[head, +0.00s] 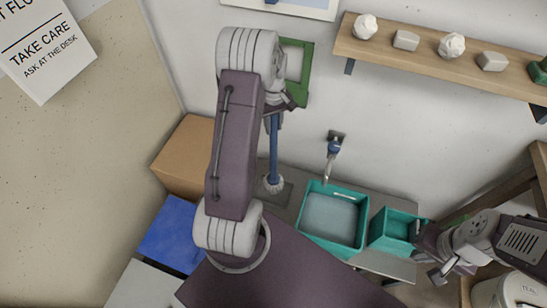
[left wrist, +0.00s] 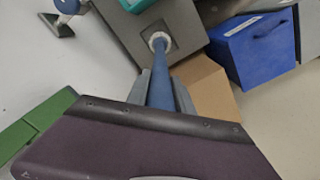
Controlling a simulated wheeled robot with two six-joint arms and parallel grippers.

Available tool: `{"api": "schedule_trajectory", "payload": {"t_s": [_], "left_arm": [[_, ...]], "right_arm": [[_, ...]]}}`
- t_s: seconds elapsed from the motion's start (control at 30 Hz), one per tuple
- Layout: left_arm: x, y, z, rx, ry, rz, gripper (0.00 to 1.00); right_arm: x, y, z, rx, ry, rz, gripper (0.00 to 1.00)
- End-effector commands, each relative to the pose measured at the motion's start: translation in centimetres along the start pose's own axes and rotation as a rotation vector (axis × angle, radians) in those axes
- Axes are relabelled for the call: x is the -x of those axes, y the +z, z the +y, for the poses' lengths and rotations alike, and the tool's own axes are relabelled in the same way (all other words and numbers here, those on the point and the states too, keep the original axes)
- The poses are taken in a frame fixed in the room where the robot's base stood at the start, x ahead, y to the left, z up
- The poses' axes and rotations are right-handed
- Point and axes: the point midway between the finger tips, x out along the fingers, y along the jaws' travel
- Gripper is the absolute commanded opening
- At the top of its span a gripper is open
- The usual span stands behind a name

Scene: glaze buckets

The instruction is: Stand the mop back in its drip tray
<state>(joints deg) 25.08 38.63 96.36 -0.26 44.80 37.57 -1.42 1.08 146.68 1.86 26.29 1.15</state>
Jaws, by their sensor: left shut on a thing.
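The mop has a blue handle (head: 274,148) and a pale grey head, and hangs roughly upright with its head down. My left gripper (head: 272,112) is shut on the upper handle. In the left wrist view, the gripper's fingers (left wrist: 160,92) sit on either side of the blue handle (left wrist: 161,70). The dark grey drip tray (head: 284,194) lies at the mop's lower end; it also shows in the left wrist view (left wrist: 178,44) around the mop head. I cannot tell whether the head touches the tray's floor. My right gripper (head: 428,255) looks open and empty at the right.
A teal basin (head: 365,222) and a smaller teal bucket (head: 392,216) stand right of the tray, below a wall tap (head: 333,148). A cardboard box (head: 186,158) and a blue box (head: 172,236) stand to the left. A wooden shelf (head: 385,50) juts from the wall above.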

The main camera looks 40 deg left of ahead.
Motion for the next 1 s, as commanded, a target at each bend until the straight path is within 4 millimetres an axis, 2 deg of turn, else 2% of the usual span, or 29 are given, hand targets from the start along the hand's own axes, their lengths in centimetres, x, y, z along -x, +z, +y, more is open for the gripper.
{"api": "schedule_trajectory", "payload": {"t_s": [0.03, 0.1, 0.33, 0.53, 0.9, 0.93, 1.0], "left_arm": [[-1.1, 0.1, -0.1, 0.000, -0.002, -0.002, 0.00], [-1.9, 0.0, 0.0, 0.000, -0.001, -0.001, 0.00], [-2.9, 0.0, 0.0, 0.000, 0.000, 0.000, 0.00], [-6.0, 0.1, 0.0, 0.000, -0.001, -0.001, 0.00], [-6.5, 0.0, 0.0, 0.000, 0.001, 0.002, 0.00], [-6.5, 0.0, 0.0, 0.000, 0.001, 0.001, 0.36], [-6.5, 0.0, 0.0, 0.000, 0.001, 0.001, 0.49]], "right_arm": [[-0.2, 0.0, 0.0, 0.000, 0.000, 0.000, 0.00], [-0.3, 0.0, 0.0, 0.000, 0.000, 0.000, 0.00], [-0.4, 0.0, 0.0, 0.000, 0.000, 0.000, 0.00], [-0.8, 0.1, 0.0, 0.000, 0.000, 0.000, 0.00], [-0.9, 0.1, 0.0, 0.000, 0.000, 0.000, 0.00], [-0.9, 0.1, 0.0, 0.000, 0.000, 0.000, 0.00], [-0.9, 0.1, 0.0, 0.000, 0.000, 0.000, 0.00]]}}
